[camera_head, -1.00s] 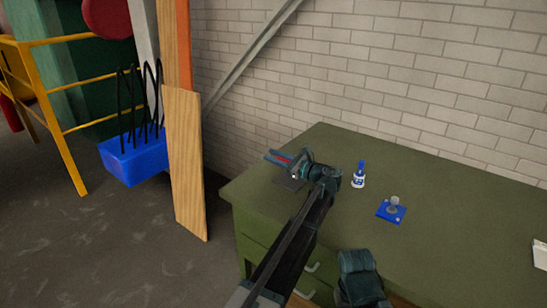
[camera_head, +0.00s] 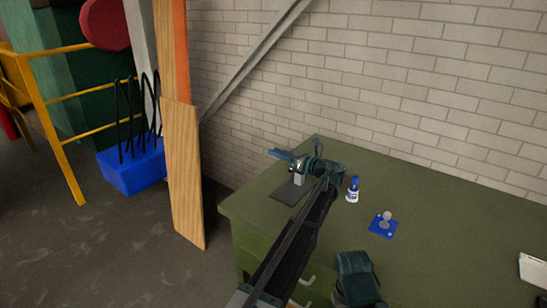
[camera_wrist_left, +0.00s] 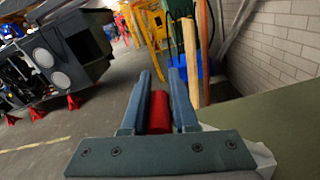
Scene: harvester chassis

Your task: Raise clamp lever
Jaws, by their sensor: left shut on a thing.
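The clamp lever's red grip (camera_wrist_left: 160,112) shows in the left wrist view between my two blue fingers. In the head view my left gripper (camera_head: 285,156) is above the left part of the green table, shut on this lever. The fingers hide the red grip there. Below the gripper, a pale clamp post (camera_head: 299,180) rises by a dark flat plate (camera_head: 289,193) on the table. The joint between lever and post cannot be made out. My right gripper cannot be made out in either view.
The green table (camera_head: 440,255) stands against a brick wall. A small blue-and-white bottle (camera_head: 352,190) and a blue plate with a grey knob (camera_head: 383,225) lie right of my left arm. A wooden board (camera_head: 183,175) and blue bin (camera_head: 134,168) stand left of the table.

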